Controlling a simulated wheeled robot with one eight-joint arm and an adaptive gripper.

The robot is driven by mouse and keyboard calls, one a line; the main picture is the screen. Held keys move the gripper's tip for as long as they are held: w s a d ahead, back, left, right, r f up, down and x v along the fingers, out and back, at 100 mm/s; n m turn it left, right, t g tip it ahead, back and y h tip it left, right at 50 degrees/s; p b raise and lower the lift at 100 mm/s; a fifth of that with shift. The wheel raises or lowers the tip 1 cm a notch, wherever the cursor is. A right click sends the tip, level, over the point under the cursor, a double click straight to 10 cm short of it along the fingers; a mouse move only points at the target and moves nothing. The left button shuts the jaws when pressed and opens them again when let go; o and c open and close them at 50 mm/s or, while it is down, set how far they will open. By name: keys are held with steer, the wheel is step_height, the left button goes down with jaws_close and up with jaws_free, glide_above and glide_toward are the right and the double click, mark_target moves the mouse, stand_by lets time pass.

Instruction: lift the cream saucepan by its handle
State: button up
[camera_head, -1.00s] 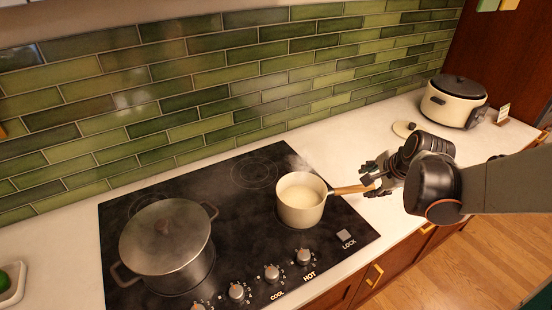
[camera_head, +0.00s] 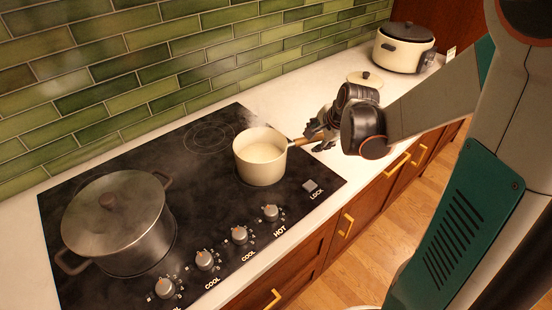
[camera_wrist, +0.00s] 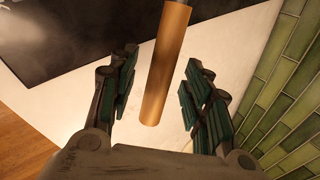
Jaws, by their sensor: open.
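The cream saucepan (camera_head: 262,168) stands upright on the right part of the black cooktop, with pale liquid inside. Its wooden handle (camera_head: 302,142) points right toward my gripper (camera_head: 318,135). In the wrist view the handle (camera_wrist: 166,70) runs down between the two green-padded fingers of my gripper (camera_wrist: 158,85). The fingers are open, with a gap on each side of the handle. The pan's body is out of the wrist view.
A lidded steel pot (camera_head: 118,225) stands on the left of the cooktop (camera_head: 205,215). Knobs line the front edge. A cream lid (camera_head: 366,79) and a cream cooker (camera_head: 404,48) lie farther right on the white counter. A green tiled wall (camera_head: 120,60) closes the back.

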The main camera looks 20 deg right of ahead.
steer(key=shift+b+x, duration=0.35)
steer(key=shift+x, duration=0.65)
steer(key=shift+r, duration=0.15)
jaws_close()
step_height(320, 180, up, 23)
steer(key=p, duration=1.7)
